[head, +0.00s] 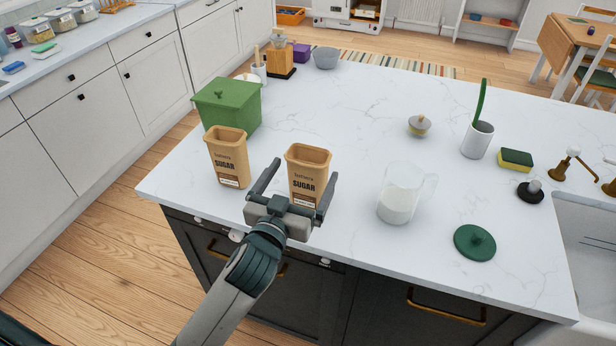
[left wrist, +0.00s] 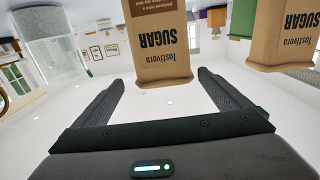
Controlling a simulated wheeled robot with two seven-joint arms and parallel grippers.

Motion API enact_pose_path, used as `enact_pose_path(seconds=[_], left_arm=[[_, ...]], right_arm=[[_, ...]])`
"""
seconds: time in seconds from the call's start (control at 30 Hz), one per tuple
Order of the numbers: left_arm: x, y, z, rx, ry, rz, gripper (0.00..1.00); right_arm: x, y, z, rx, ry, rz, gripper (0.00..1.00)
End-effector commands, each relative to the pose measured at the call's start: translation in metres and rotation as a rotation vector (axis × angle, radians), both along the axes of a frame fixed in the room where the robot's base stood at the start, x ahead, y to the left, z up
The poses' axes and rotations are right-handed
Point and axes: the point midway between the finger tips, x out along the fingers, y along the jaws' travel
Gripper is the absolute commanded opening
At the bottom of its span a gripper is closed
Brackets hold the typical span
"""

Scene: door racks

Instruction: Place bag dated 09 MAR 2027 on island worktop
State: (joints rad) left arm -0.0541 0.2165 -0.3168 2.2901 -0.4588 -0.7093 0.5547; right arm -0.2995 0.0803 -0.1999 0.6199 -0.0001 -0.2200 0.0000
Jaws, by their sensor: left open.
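Two tan sugar bags stand upright on the white island worktop (head: 350,120). The left bag (head: 228,157) is near the green box, and the right bag (head: 306,172) is closer to the worktop's middle. Each has a small label low on its front; the dates are too small to read. My left gripper (head: 298,183) is open in front of the right bag. In the left wrist view, the picture is upside down: the right bag (left wrist: 160,45) stands ahead between the open fingers, apart from the palm, and the other bag (left wrist: 283,38) is at upper right. My right gripper is not in view.
A green lidded box (head: 228,105) is behind the left bag. A sponge (head: 515,160), a white pot (head: 477,140) and the sink are farther right.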

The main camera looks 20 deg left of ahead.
Motion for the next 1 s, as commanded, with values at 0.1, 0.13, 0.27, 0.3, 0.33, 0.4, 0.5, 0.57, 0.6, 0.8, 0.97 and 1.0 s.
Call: enact_pose_path(seconds=[0.1,0.13,0.27,0.3,0.33,0.4,0.5,0.57,0.6,0.8,0.97,1.0], left_arm=[[0.007,0.000,0.000,0.001,0.001,0.000,0.96],[0.008,0.000,0.000,0.001,0.001,0.000,0.96],[0.008,0.000,-0.001,0.000,0.000,0.000,0.96],[0.008,0.000,-0.001,0.000,0.000,0.000,0.96],[0.008,0.000,-0.001,0.000,0.000,0.000,0.96],[0.008,0.000,-0.001,0.000,0.000,0.000,0.96],[0.010,0.000,0.000,0.000,0.000,0.000,0.96],[0.012,0.000,0.000,0.000,0.000,0.000,0.96],[0.015,0.001,0.001,0.001,0.000,0.001,0.96],[0.036,0.005,0.000,0.002,0.001,0.000,0.96],[0.054,0.004,-0.002,0.000,0.001,0.000,0.96],[0.057,0.004,-0.002,0.000,0.000,-0.001,0.96]], right_arm=[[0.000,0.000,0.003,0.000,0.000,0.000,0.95],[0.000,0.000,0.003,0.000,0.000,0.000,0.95],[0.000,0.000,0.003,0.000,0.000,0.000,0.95],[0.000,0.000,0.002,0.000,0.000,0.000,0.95],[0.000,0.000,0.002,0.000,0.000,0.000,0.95],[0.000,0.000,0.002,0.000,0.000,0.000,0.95],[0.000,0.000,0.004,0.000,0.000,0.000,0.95],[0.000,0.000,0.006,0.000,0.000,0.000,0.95],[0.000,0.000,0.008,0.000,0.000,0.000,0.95],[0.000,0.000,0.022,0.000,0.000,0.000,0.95],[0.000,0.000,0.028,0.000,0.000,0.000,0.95],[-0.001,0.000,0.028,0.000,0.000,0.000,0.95]])
